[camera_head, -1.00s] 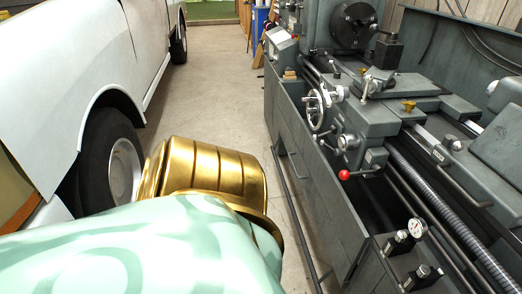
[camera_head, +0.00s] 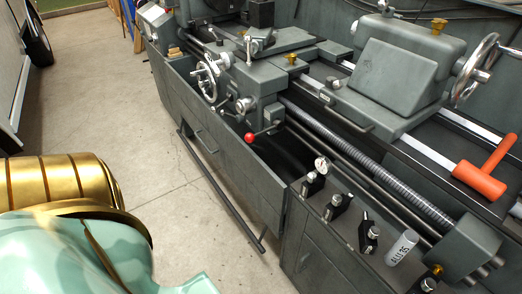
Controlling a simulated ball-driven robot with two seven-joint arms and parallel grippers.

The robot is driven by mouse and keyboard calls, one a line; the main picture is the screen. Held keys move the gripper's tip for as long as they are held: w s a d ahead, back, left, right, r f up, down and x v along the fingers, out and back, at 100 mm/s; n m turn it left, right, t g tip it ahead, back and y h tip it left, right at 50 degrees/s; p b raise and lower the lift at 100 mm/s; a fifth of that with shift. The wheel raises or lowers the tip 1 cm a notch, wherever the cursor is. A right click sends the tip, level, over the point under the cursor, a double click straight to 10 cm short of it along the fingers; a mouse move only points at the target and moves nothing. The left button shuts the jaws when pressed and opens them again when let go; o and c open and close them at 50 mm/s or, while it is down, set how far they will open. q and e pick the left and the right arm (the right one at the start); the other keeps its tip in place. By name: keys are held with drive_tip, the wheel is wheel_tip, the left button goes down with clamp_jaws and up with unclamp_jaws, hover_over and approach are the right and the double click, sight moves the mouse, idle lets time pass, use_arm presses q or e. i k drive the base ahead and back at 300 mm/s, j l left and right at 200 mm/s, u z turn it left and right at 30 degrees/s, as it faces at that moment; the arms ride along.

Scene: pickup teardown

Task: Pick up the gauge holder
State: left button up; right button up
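The gauge holder (camera_head: 312,183) is a small black block with a round white dial gauge on top. It stands near the left end of the lathe's front ledge, in the lower middle of the head view. Similar black holders, without a dial, stand in a row to its right. Neither gripper is in view. A gold and mint-green part of my own arm fills the lower left, well apart from the gauge holder.
The grey lathe (camera_head: 225,160) fills the right side. A red ball-ended lever (camera_head: 249,137) sticks out in front. Concrete floor (camera_head: 110,110) is clear on the left.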

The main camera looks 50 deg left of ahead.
sight(314, 183)
drive_tip(key=u, duration=0.9)
